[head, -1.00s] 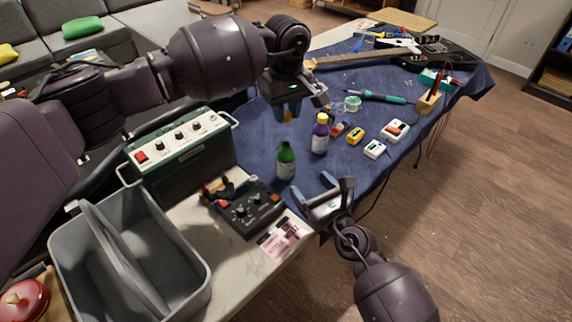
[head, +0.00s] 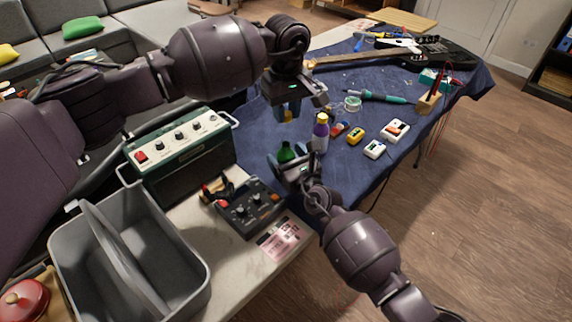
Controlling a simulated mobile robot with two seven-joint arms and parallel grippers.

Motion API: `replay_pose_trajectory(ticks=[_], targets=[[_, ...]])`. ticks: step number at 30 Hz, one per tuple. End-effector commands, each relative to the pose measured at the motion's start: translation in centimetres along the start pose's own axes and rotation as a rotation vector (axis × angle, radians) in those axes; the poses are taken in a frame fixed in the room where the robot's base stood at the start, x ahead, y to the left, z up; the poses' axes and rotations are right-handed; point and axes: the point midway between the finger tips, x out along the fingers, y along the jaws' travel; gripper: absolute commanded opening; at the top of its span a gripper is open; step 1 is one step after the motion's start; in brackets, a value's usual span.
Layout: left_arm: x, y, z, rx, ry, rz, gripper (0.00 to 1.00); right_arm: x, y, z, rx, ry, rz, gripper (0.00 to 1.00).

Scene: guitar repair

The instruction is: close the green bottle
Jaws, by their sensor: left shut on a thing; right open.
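The green bottle (head: 286,152) stands upright on the blue cloth, its lower part hidden behind my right gripper. No separate cap shows on its top. My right gripper (head: 284,165) is open at the bottle, its fingers around or just in front of it; I cannot tell whether they touch it. My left gripper (head: 287,113) is higher up, beyond the bottle, shut on a small yellow-orange piece (head: 288,117) that looks like a cap and is mostly hidden between the fingers.
A black control box (head: 249,207), green amplifier (head: 181,155) and grey tote (head: 75,255) are to the left. Small pedals (head: 375,149) lie to the right.

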Motion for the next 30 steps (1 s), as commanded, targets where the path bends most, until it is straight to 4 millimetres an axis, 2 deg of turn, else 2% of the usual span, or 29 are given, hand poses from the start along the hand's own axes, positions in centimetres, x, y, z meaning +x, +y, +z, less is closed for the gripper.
replay_pose_trajectory(ticks=[11,25,30], targets=[[0.00,0.01,0.01,0.000,0.000,0.000,0.06,0.33,0.00,-0.04,0.000,0.001,0.000,0.79],[0.00,0.01,0.01,0.000,0.000,0.000,0.06,0.31,-0.02,-0.04,0.000,0.001,0.000,0.08],[0.45,-0.01,0.01,0.000,-0.001,-0.001,0.06,0.31,-0.03,-0.04,0.000,0.001,0.000,0.06]])
